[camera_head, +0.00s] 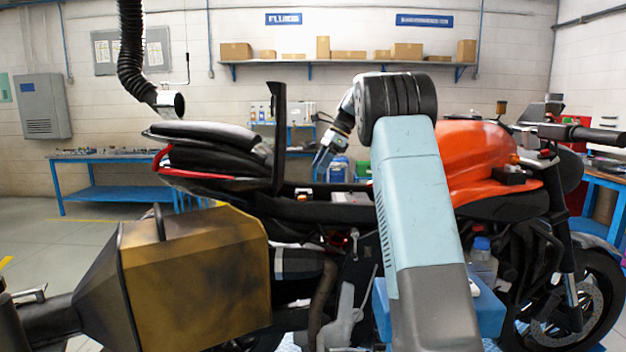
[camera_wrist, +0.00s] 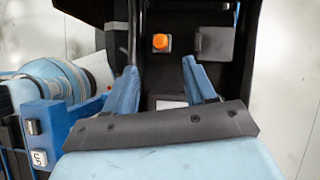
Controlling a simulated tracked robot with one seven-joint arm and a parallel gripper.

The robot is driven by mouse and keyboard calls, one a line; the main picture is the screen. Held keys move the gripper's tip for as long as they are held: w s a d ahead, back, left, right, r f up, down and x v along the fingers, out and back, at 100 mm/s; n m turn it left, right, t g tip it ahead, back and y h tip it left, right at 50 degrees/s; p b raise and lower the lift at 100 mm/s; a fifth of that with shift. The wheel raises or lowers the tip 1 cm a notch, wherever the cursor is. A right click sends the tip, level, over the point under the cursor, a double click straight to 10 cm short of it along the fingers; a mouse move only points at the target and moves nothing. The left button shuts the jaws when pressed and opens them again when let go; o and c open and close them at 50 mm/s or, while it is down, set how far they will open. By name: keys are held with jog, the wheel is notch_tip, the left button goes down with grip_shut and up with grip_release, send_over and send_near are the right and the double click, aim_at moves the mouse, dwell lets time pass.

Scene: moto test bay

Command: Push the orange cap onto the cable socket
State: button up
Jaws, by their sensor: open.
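The orange cap (camera_wrist: 160,41) shows from above in the wrist view, a small square piece with a round top, in the dark under-seat bay of the motorcycle. A small orange spot (camera_head: 302,193) in the head view, below the raised seat, looks like the same cap. The cable socket cannot be made out, and I cannot tell whether the cap sits on it. My gripper (camera_wrist: 160,63) is open with nothing between its blue fingers, and the cap shows just beyond the fingertips. In the head view my gripper (camera_head: 320,162) hangs above the bay, apart from the cap.
An upright black panel (camera_head: 279,138) stands left of my gripper. The orange tank (camera_head: 478,160) is to the right, partly behind my arm. A dark square block (camera_wrist: 215,43) lies right of the cap. A pale-topped box (camera_head: 350,198) lies in the bay.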

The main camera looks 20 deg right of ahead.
jog(key=shift+v, duration=1.45)
jog(key=s+a+r+n+t+h, duration=0.15)
jog(key=s+a+n, duration=0.3)
jog(key=s, duration=0.75)
jog(key=s+a+r+n+t+h, duration=0.1)
jog(key=s+a+r+n+h, duration=0.3)
jog(key=s, duration=0.9)
jog(key=s+f+n, duration=0.3)
jog(key=s+f, duration=0.1)
jog(key=s, duration=0.3)
jog(key=s+a+f+n+t, duration=0.1)
jog(key=s+f+n, duration=0.3)
jog(key=s, duration=0.4)
jog(key=s+f+n+t, duration=0.1)
jog(key=s+f+n, duration=0.3)
jog(key=s+f, duration=0.2)
jog(key=shift+s+a+f, duration=0.15)
jog(key=shift+s, duration=0.8)
jog(key=shift+h, duration=0.25)
